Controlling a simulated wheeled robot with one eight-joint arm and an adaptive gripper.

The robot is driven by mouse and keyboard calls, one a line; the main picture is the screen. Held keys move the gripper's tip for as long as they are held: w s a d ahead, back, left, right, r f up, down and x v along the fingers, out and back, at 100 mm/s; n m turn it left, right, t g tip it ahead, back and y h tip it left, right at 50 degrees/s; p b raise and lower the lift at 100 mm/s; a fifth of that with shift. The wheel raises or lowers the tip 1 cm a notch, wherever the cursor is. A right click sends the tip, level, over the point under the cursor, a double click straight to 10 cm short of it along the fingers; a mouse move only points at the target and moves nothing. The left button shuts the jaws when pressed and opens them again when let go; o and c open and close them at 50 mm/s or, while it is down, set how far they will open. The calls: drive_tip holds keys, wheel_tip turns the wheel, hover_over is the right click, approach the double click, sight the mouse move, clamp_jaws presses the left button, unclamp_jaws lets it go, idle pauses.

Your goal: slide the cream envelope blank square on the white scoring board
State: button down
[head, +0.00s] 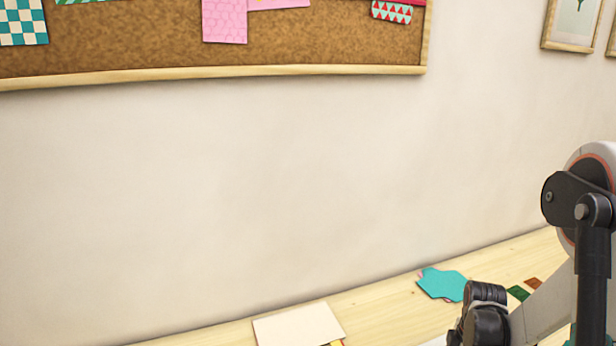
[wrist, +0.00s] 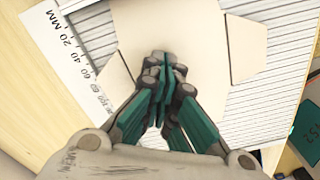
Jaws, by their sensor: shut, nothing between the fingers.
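My gripper (wrist: 165,68) has teal-lined fingers that are shut and empty, with the tips over the middle of the blank. I cannot tell whether the tips touch it. My fingers and palm hide the blank's near part. How square the blank sits to the grooves is hard to judge. The head view does not show my fingertips.
In the head view, a cream rectangular sheet (head: 298,325) and a teal paper shape (head: 442,284) lie on the pale wood table (head: 385,305) by the wall. A dark green block with numbers (wrist: 307,130) lies right of the board in the wrist view.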

drive_tip(key=shift+w+d+b, duration=0.2)
drive_tip(key=shift+d+b, duration=0.05)
drive_tip(key=shift+d, duration=0.2)
drive_tip(key=shift+w+d+b, duration=0.2)
drive_tip(key=shift+d, duration=0.25)
idle(0.8)
drive_tip(key=shift+w+d, duration=0.1)
drive_tip(key=shift+w, duration=0.2)
idle(0.5)
drive_tip(key=shift+r+p, duration=2.05)
drive_tip(key=shift+r, duration=1.45)
